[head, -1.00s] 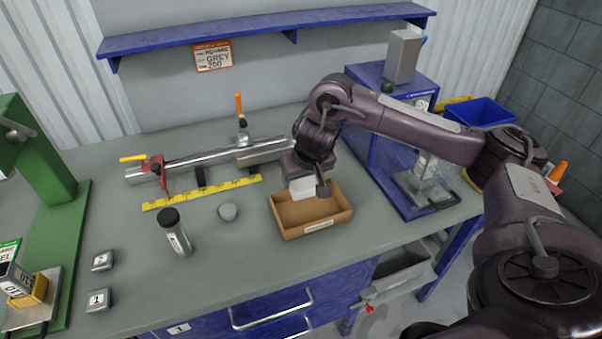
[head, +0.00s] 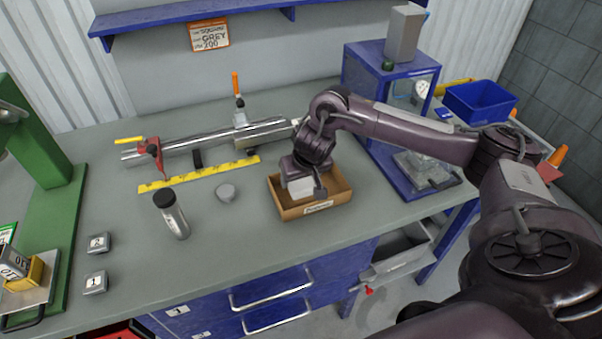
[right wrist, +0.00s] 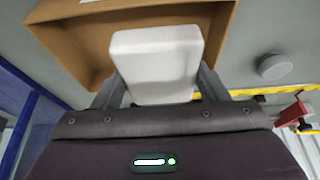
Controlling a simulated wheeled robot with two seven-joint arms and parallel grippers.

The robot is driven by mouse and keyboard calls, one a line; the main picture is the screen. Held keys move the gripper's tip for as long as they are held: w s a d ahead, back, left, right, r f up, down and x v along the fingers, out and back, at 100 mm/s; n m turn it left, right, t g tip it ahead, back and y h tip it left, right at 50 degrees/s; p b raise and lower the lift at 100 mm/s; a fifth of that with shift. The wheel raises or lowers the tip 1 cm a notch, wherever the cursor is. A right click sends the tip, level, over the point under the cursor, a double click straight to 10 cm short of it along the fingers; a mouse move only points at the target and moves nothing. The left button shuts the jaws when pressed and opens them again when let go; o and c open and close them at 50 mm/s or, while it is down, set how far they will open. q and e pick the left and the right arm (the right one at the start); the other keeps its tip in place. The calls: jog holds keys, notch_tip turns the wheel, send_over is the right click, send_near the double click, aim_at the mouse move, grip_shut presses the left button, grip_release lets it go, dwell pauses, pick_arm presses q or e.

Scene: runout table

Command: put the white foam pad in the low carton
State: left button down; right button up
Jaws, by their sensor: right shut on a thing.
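The white foam pad (head: 301,187) is a pale block between the fingers of my right gripper (head: 304,192). It also shows in the right wrist view (right wrist: 156,62), with a finger on each side. The low carton (head: 318,208) is a shallow brown open box with a label on its front, standing on the table. The pad is over the left half of the carton, low, at about the rim; I cannot tell if it touches the floor. The carton wall shows behind the pad in the right wrist view (right wrist: 75,52). My left gripper is not in view.
A yellow ruler (head: 198,175) and a steel bar with a red clamp (head: 152,158) lie behind and left. A grey puck (head: 226,191) and a black-capped bottle (head: 171,215) stand left of the carton. The table front is clear.

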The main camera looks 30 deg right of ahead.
jog(key=o, duration=1)
jog(key=shift+s+a+r, duration=0.1)
jog(key=shift+s+r, duration=0.05)
jog(key=shift+r, duration=0.25)
jog(key=p+v, duration=0.2)
jog(key=v, duration=0.4)
jog(key=shift+s+r, duration=0.1)
jog(key=shift+r, duration=0.25)
jog(key=shift+s+r, duration=0.15)
